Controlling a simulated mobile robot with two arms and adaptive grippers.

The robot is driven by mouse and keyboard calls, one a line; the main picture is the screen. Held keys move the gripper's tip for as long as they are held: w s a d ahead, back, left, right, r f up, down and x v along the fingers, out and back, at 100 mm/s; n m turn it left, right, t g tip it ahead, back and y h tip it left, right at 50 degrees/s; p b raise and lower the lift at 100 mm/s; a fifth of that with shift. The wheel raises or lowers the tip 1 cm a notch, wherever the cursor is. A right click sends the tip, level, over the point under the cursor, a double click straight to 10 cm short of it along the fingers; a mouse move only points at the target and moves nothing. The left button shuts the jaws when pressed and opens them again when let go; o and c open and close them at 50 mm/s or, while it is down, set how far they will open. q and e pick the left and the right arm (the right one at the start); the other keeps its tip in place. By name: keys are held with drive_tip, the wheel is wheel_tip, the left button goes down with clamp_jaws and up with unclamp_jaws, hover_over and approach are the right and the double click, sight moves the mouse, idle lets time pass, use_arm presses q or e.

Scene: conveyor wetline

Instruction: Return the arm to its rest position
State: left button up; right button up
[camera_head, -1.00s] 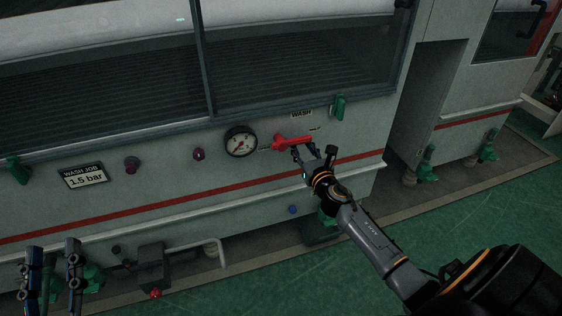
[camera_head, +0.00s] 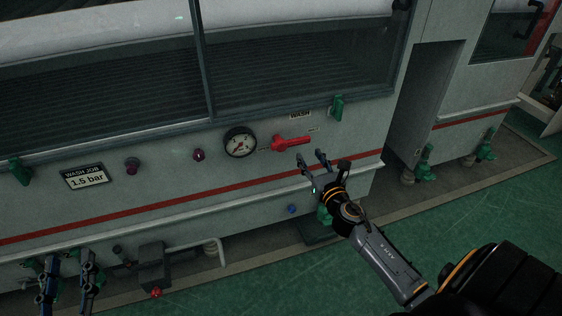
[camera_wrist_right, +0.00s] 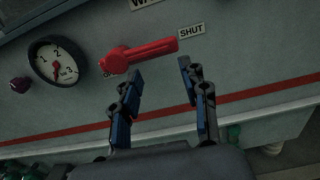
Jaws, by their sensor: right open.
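My right gripper (camera_head: 312,166) is open and empty, a little below and apart from the red valve handle (camera_head: 292,143) on the machine's front panel. In the right wrist view the handle (camera_wrist_right: 150,52) points right toward a "SHUT" label (camera_wrist_right: 191,30), and the open fingers (camera_wrist_right: 158,90) sit below it with a gap between them. My left gripper (camera_head: 67,268) shows at the lower left of the head view, its two fingers spread apart with nothing seen between them.
A pressure gauge (camera_head: 240,142) is left of the handle. A "WASH JOB 1.5 bar" sign (camera_head: 86,176) and dark knobs are further left. A pipe rail (camera_head: 232,195) runs along the lower panel. Green floor (camera_head: 420,238) is open at the right.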

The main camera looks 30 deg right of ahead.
drive_tip(key=shift+s, duration=0.25)
drive_tip(key=shift+a, duration=0.1)
